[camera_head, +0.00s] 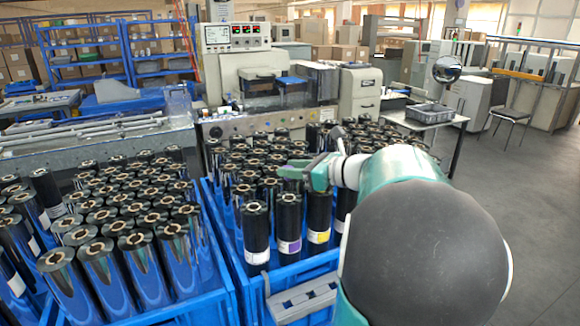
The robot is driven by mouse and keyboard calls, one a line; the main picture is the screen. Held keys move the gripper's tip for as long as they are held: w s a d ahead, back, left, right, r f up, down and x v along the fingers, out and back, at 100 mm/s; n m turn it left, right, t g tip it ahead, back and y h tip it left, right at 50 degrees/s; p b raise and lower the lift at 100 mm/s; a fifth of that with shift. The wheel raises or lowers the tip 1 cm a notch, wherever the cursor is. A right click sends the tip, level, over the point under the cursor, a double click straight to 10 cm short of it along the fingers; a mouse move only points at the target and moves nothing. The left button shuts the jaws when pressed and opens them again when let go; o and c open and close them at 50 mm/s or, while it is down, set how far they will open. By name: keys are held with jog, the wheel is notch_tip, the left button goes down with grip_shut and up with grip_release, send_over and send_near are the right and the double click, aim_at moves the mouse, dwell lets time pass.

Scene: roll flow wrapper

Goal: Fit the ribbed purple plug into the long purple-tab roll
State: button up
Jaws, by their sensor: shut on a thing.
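The long purple-tab roll (289,219) is a dark upright cylinder in the front row of the middle blue crate, with a purple and white label low on its side. Its round top end, with a lighter core, faces up. My gripper (292,172), with green fingers, reaches in from the right. It appears just above and behind the top of this roll in the picture. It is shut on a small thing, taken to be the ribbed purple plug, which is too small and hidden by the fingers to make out. I cannot tell the height of the gap above the roll.
A white-tab roll (256,228) stands left of the purple-tab roll, and a yellow-tab roll (319,212) stands right of it. Many more dark rolls fill the space behind. Another blue crate (217,290) of rolls stands at left. Grey floor (530,200) is open at right.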

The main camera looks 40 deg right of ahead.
aim_at(294, 199)
jog(key=shift+w+f, duration=0.15)
jog(key=shift+f, duration=0.15)
jog(key=shift+s+f, duration=0.25)
jog(key=shift+f, duration=0.75)
jog(key=shift+s+f, duration=0.2)
jog(key=shift+f, duration=0.75)
jog(key=shift+w+f, duration=0.15)
jog(key=shift+f, duration=0.35)
jog(key=shift+r, duration=0.15)
jog(key=shift+r, duration=0.65)
jog(key=shift+r, duration=0.8)
